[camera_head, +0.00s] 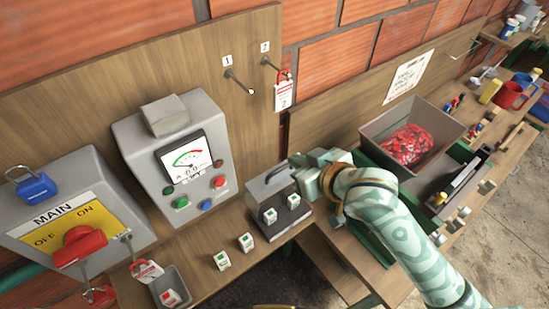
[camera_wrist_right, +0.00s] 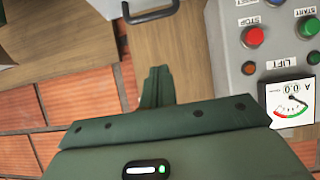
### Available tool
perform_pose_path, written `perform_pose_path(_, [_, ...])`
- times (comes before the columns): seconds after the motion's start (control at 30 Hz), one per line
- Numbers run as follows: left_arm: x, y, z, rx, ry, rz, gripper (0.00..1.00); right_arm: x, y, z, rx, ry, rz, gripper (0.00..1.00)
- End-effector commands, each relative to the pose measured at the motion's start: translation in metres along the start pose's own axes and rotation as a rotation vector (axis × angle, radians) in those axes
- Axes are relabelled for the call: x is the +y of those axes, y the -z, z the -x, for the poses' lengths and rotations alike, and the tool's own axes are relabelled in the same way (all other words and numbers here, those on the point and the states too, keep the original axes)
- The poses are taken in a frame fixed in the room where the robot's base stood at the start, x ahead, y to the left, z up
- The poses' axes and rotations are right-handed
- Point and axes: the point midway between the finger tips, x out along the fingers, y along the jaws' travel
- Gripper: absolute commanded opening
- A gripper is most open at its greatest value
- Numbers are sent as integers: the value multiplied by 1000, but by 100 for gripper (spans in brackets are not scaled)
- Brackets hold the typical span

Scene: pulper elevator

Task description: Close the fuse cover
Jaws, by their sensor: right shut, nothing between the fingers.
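The fuse cover (camera_head: 265,189) is a grey lid with a dark handle, raised at the back of the fuse holder on the shelf. The fuse holder (camera_head: 287,221) has a dark top with two white-and-green fuses exposed in front of the lid. My right gripper (camera_head: 299,162) is just right of and behind the cover, close to its handle. Whether it touches the cover I cannot tell. In the right wrist view the fingers (camera_wrist_right: 157,87) are together and empty, with the dark handle (camera_wrist_right: 150,12) at the top edge, apart from them. My left gripper is not in view.
A meter box (camera_head: 175,150) with buttons stands left of the cover, and a MAIN switch box (camera_head: 75,215) further left. Two loose fuses (camera_head: 234,251) lie on the shelf. Hooks and a red tag are behind.

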Motion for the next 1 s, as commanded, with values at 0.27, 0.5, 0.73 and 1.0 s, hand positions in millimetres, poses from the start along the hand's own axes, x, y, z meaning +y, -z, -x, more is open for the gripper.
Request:
perform_pose_path(0.27, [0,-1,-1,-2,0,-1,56,-6,5,-28,9,27,-16,0])
perform_pose_path(0.5, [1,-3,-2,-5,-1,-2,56,-7,6,-79,7,25,-14,0])
perform_pose_path(0.73, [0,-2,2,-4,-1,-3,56,-8,-11,-98,4,25,-13,0])
perform_pose_path(1.0, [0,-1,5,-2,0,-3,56,-8,-32,-91,8,24,-13,0])
